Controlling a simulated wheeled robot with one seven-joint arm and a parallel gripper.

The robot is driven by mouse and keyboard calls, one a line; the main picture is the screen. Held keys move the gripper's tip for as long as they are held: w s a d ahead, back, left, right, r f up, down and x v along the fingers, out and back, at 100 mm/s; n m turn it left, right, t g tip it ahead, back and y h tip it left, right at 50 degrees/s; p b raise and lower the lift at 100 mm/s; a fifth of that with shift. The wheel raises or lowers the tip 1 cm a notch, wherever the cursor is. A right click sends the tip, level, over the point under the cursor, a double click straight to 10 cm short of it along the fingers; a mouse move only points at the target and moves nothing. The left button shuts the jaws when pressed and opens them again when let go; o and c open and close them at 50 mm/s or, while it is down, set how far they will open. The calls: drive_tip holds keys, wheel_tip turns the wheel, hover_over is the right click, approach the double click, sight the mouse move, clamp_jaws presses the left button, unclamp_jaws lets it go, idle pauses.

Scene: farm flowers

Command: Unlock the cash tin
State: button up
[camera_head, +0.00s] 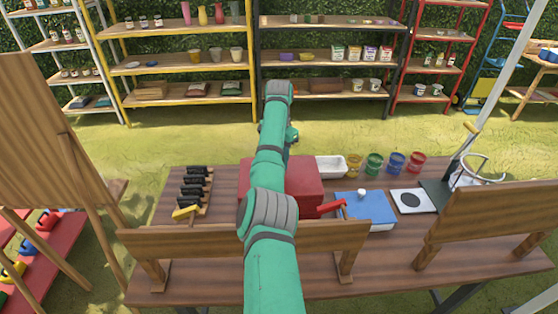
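A red box (305,187) sits on the wooden table, partly hidden behind my arm; it may be the cash tin, but no lock or key can be made out on it. A flat blue-topped box (366,207) with a white base and a small pale knob sits to its right. A red-handled item (331,207) lies between the two, near the table's front board. My arm reaches up and forward over the red box, and its wrist bends down beyond it. My gripper's fingers are hidden behind the arm.
A rack of black-handled items (196,188) and a yellow-handled tool (186,212) are at the left. Wooden boards (160,243) line the table's front. Shelves (330,57) stand behind, across open grass.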

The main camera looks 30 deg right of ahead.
drive_tip(key=shift+r, duration=0.1)
drive_tip(key=o, duration=1.1)
drive_tip(key=shift+c, duration=0.2)
wheel_tip(320, 180, up, 11)
